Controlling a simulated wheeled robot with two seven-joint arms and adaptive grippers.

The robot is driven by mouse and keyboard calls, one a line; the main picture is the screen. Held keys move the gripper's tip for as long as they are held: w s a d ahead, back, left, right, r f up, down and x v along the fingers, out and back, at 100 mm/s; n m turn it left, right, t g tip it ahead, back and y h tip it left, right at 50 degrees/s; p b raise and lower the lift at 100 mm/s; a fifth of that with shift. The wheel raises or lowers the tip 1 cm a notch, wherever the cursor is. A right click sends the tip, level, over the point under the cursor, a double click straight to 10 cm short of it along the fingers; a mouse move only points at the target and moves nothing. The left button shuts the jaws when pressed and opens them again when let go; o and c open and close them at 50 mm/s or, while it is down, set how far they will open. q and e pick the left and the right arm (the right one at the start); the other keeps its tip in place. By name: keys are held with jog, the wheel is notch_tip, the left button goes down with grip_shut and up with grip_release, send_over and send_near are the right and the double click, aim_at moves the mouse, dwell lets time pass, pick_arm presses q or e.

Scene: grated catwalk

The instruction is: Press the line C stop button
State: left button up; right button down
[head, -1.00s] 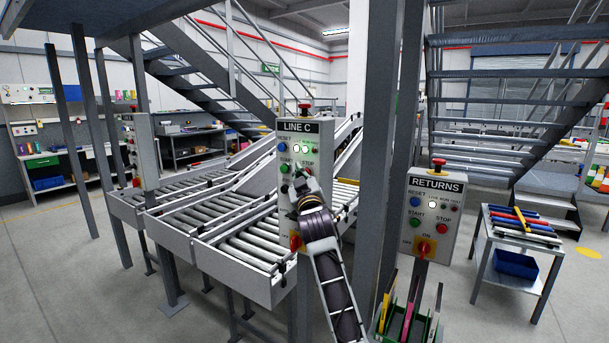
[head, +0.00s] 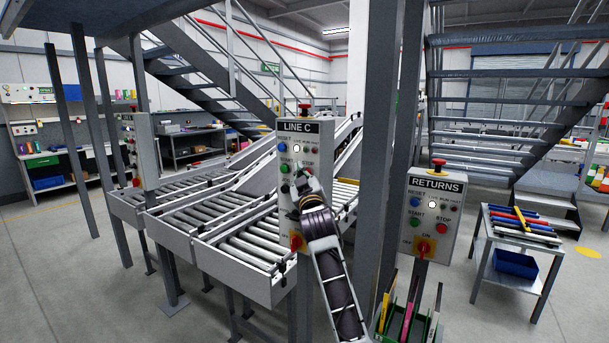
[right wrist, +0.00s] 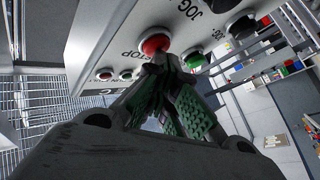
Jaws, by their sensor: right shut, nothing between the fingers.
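The LINE C control panel (head: 304,128) is a grey box on a post in the middle of the head view. A white lamp (head: 296,149) is lit on it. The red stop button (right wrist: 155,43) shows in the right wrist view, beside lettering that ends in "TOP"; in the head view my gripper covers it. My right gripper (head: 303,173) is in front of the panel, shut and empty. Its green-padded fingertips (right wrist: 165,60) are at the lower edge of the red button and appear to touch it. My left gripper is not in view.
A green start button (head: 284,169) sits left of my gripper, and a red mushroom button (head: 305,107) tops the panel. A RETURNS panel (head: 433,210) stands to the right, past a grey column (head: 383,150). Roller conveyors (head: 235,240) lie to the left.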

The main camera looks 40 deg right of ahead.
jog(key=shift+d, duration=0.15)
dwell(0.4)
jog(key=shift+a, duration=0.2)
jog(key=shift+s+a, duration=0.2)
jog(key=shift+a, duration=0.3)
jog(key=shift+s+a, duration=0.2)
jog(key=shift+a, duration=0.25)
jog(key=shift+a+f, duration=0.1)
jog(key=a, duration=0.1)
jog(key=s+a, duration=0.1)
jog(key=a, duration=0.1)
jog(key=s+a, duration=0.1)
jog(key=shift+a, duration=0.2)
dwell(0.6)
dwell(0.9)
